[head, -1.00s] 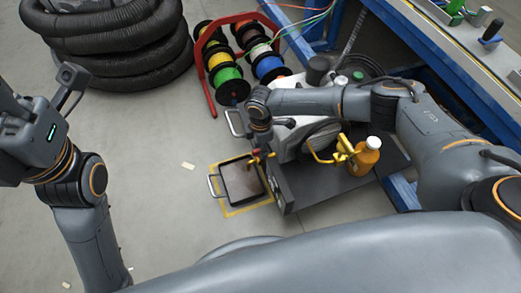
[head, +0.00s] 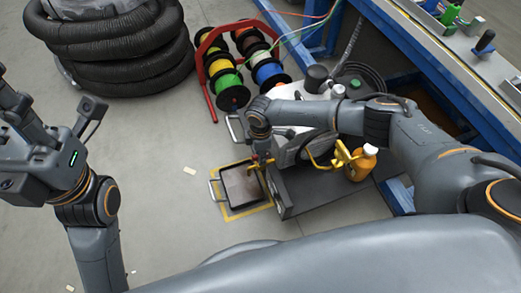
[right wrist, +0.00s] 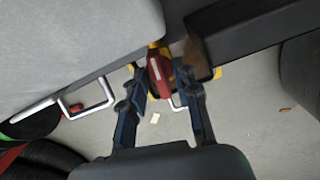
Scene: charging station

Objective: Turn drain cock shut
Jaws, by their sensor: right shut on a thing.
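The drain cock has a red handle (right wrist: 160,76) with a yellow fitting, low on the side of the grey and white machine (head: 307,110). My right gripper (right wrist: 160,92) has its two fingers on either side of the red handle and is shut on it. In the head view my right gripper (head: 260,150) reaches down beside the machine, above the edge of a drain tray (head: 224,203), and the handle is mostly hidden there. My left arm (head: 85,200) is raised at the left; its fingertips are not clearly visible.
The tray stands in a yellow floor marking (head: 236,216). An orange bottle (head: 361,165) stands on the machine's dark base (head: 322,190). Cable reels (head: 245,65) and a black hose coil (head: 115,45) are behind. A blue-framed bench (head: 430,60) is at right.

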